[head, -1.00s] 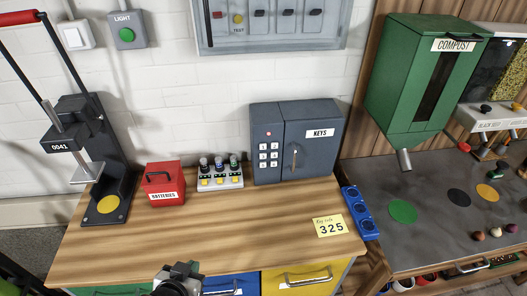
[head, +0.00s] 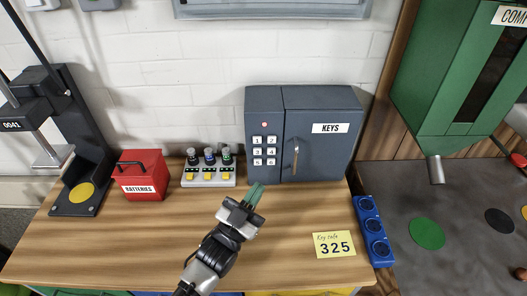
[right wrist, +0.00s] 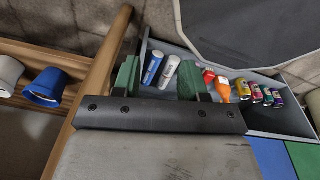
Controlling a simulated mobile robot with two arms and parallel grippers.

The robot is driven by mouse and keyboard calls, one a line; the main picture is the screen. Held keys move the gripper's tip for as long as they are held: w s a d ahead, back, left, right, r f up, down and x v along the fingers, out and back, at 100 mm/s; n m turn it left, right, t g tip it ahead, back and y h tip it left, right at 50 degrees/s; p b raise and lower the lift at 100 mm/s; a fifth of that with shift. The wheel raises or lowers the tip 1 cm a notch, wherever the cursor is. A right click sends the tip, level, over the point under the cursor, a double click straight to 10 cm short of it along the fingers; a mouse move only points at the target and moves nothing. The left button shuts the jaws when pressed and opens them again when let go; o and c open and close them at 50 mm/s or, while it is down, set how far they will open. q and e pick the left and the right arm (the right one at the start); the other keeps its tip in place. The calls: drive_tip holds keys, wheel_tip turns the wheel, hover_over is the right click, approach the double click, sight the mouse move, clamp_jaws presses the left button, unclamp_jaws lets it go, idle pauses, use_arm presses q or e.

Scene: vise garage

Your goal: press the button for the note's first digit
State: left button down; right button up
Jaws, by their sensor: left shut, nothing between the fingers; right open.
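The yellow note (head: 334,245) lies on the wooden bench and reads 325, with small handwriting above the digits. The grey key safe (head: 320,155) stands at the back of the bench, its KEYS door closed. Its keypad (head: 264,151) has small white buttons in two columns below a red light (head: 264,125); most of their digits are too small to read surely. My left gripper (head: 256,193) is shut and empty, its green fingertips just in front of and below the keypad, apart from the buttons. My right gripper (right wrist: 157,80) is open in the right wrist view, with nothing held.
A blue socket strip (head: 373,230) lies at the bench's right edge. Near my right gripper is a grey tray (right wrist: 285,120) of cylinders and small cans.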

sight(257, 151)
use_arm(q)
drive_tip(key=shift+w+b, duration=2.25)
drive_tip(key=shift+w, duration=2.1)
use_arm(e)
drive_tip(key=shift+s+a+f, duration=0.2)
drive_tip(key=shift+s+f, duration=0.15)
drive_tip(key=shift+f, duration=0.4)
drive_tip(key=shift+s+a+f, duration=0.2)
drive_tip(key=shift+s+f, duration=0.15)
drive_tip(key=shift+f, duration=0.45)
drive_tip(key=shift+s+a+f, duration=0.2)
drive_tip(key=shift+s+f, duration=0.15)
drive_tip(key=shift+f, duration=0.4)
drive_tip(key=shift+a, duration=0.25)
use_arm(q)
drive_tip(key=shift+w, duration=0.1)
use_arm(e)
drive_tip(key=shift+f, duration=0.1)
use_arm(q)
drive_tip(key=shift+w, duration=0.35)
use_arm(e)
drive_tip(key=shift+d+f, duration=0.15)
use_arm(q)
drive_tip(key=shift+r, duration=0.1)
